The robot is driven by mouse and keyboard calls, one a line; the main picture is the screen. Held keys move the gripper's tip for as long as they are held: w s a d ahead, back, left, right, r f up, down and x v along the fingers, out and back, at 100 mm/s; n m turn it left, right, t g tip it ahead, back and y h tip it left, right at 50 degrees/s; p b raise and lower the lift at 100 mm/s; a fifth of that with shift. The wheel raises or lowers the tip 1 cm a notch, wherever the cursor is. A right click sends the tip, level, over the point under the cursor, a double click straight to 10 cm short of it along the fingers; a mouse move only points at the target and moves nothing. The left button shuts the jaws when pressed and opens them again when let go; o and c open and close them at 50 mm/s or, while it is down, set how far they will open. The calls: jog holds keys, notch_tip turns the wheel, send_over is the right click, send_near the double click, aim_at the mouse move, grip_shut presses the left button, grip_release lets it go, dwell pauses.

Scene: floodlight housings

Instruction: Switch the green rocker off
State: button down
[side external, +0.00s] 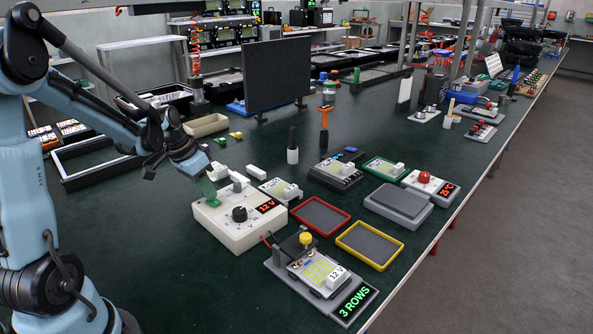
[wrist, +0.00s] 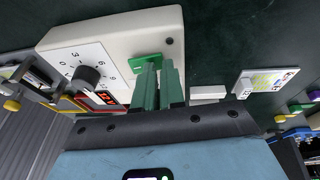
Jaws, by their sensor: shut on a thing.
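The white control box (side external: 240,222) has a black knob (side external: 239,213) and a lit red display (side external: 265,206) reading 12 V. In the wrist view, the box (wrist: 115,45) shows its dial knob (wrist: 85,77) and the green rocker (wrist: 146,63), a small green plate with a pale mark near the box's edge. My gripper (wrist: 158,66) has green fingers, and their tips are at the rocker, partly covering it. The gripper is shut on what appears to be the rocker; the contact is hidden.
In front of the box stands a grey board (side external: 318,282) with a yellow button and a lit green "3 ROWS" display (side external: 354,301). Red (side external: 320,216) and yellow (side external: 369,245) trays lie to the right. A dark screen (side external: 262,75) stands behind. Table left of the front board is clear.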

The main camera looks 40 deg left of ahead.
jog(key=shift+w+f, duration=0.1)
jog(key=shift+f, duration=0.1)
jog(key=shift+d+r, duration=0.2)
jog(key=shift+d, duration=0.75)
jog(key=shift+a+r, duration=0.2)
jog(key=shift+r, duration=0.35)
jog(key=w+a+v, duration=0.1)
jog(key=a+v, duration=0.1)
jog(key=v, duration=0.9)
jog(key=s+d+f+t, duration=0.1)
jog(key=d+t, duration=0.1)
jog(key=d, duration=0.8)
jog(key=s+d+f+t+y, duration=0.1)
jog(key=s+d+f, duration=0.1)
jog(key=d, duration=0.9)
jog(key=shift+f+t, duration=0.3)
jog(key=shift+t, duration=0.1)
